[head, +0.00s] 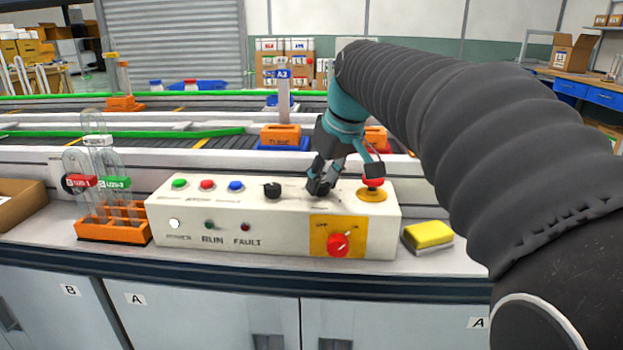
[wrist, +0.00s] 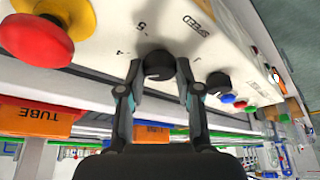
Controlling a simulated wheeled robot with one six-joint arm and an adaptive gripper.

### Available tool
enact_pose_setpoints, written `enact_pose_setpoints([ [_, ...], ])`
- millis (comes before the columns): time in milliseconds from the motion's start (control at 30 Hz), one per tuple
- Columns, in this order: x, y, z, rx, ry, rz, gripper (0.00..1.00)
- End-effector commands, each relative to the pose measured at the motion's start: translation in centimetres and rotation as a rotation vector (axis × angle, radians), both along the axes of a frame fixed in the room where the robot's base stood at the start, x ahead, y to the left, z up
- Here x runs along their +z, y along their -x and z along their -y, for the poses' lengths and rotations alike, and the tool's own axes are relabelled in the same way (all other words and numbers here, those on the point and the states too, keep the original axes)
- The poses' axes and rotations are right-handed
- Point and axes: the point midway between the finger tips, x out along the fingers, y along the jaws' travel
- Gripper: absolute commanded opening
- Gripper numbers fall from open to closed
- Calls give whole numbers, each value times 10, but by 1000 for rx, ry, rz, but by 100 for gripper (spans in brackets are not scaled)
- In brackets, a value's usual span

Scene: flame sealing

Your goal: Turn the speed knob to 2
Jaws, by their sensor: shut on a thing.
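The white control panel (head: 280,242) stands on the bench. The speed knob (wrist: 158,64) is a black round knob on its top face, with the printed word SPEED and the marks 5 and 4 visible beside it in the wrist view. My gripper (wrist: 159,72) has one finger on each side of this knob and is shut on it. In the head view my gripper (head: 319,187) points down at the panel top and hides the knob. The other scale marks are hidden or too small to read, and I cannot tell which mark the knob points to.
A second black knob (head: 272,190) sits left of my gripper, beyond it blue, red and green buttons. A red mushroom button (head: 373,183) stands close on the right. A red rotary switch (head: 338,245) is on the front. A yellow sponge (head: 428,234) lies right of the panel.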

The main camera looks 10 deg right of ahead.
Motion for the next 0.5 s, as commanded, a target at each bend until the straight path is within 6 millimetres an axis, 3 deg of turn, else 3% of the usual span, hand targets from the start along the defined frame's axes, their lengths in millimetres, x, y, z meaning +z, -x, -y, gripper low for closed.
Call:
enact_pose_setpoints([
  [500, -1, -2, 3, 489, 0, -2, 0],
])
